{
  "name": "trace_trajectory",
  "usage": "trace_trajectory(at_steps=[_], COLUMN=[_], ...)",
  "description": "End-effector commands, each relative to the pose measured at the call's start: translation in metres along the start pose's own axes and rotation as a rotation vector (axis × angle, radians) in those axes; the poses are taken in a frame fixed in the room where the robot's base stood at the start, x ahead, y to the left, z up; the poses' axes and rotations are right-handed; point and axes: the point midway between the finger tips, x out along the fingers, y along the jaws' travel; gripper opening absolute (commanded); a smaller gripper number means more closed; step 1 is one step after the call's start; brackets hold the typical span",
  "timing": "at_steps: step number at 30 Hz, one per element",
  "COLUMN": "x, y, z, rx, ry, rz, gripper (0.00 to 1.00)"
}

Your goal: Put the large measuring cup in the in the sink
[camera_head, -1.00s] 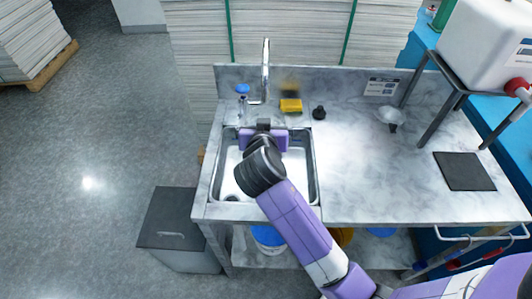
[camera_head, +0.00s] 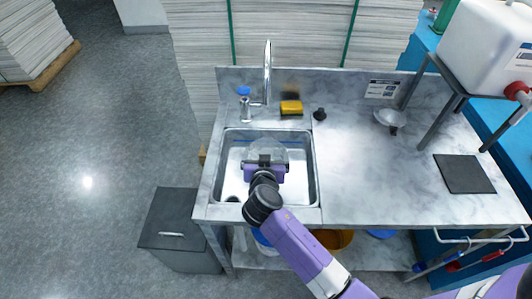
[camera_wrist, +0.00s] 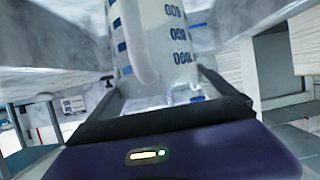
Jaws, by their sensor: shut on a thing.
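The large measuring cup (camera_wrist: 175,40) fills the top middle of the wrist view, clear with blue marks and a pale handle. In the head view it is a faint clear round shape (camera_head: 268,149) just beyond my gripper (camera_head: 264,161), within the outline of the sink (camera_head: 309,190). My gripper is shut on the cup, whose handle side faces the wrist camera. I cannot tell whether the cup touches the sink floor.
A faucet (camera_head: 267,75) stands behind the sink, with a yellow sponge (camera_head: 291,107) and a small black object (camera_head: 319,114) beside it. The marble counter (camera_head: 370,165) is mostly clear to the right. A grey bin (camera_head: 178,225) stands at the lower left.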

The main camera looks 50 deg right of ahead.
Motion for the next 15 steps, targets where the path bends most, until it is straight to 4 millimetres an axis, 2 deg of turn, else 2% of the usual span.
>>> trace_trajectory(at_steps=[9,10,15], x=[0.0015,0.001,0.0009], y=[-0.0004,0.0,0.0001], z=[0.0015,0.0019,0.0017], rx=[0.002,0.001,0.001], ry=[0.004,0.001,0.0], rz=[-0.001,0.0,0.001], gripper=[0.22,1.0,1.0])
